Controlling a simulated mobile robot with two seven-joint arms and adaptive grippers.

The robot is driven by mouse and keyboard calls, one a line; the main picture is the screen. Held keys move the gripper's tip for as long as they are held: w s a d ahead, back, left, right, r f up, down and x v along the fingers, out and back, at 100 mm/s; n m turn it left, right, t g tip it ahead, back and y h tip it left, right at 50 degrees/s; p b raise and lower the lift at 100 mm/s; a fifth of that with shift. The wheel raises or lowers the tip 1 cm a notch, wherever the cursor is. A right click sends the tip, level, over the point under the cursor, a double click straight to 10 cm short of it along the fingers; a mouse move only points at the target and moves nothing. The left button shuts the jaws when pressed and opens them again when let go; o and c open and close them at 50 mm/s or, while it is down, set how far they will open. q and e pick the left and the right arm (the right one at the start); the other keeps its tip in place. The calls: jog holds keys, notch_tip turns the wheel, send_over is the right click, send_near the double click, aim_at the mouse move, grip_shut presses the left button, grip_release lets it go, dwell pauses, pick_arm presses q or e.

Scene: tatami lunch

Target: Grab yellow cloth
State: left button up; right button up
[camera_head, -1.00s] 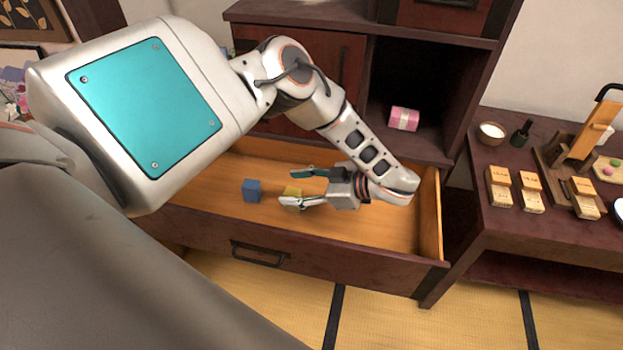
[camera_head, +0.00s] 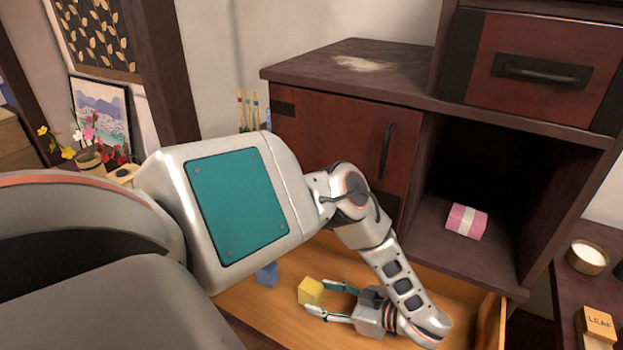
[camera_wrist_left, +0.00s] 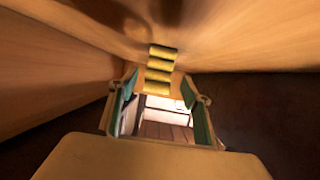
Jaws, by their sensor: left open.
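The yellow cloth (camera_head: 310,291) is a small folded block lying in the open wooden drawer (camera_head: 262,312). In the left wrist view the yellow cloth (camera_wrist_left: 160,68) shows as a ridged yellow stack just beyond the fingertips. My left gripper (camera_head: 322,299) is open inside the drawer, its fingers pointing left toward the cloth. The wrist view shows its two green-lined fingers (camera_wrist_left: 159,88) apart, with no object held. I cannot tell whether a finger touches the cloth. My right gripper is not in view.
A blue folded block (camera_head: 267,275) lies left of the yellow cloth, partly hidden by my arm. The dark cabinet (camera_head: 335,145) rises behind the drawer. A pink-and-white bundle (camera_head: 466,221) sits in its open cubby. A side table (camera_head: 570,285) stands at the right.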

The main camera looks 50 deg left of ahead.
aim_at(310, 293)
pick_arm(q)
jog(key=x, duration=0.4)
jog(key=shift+a, duration=0.35)
jog(key=c, duration=1.2)
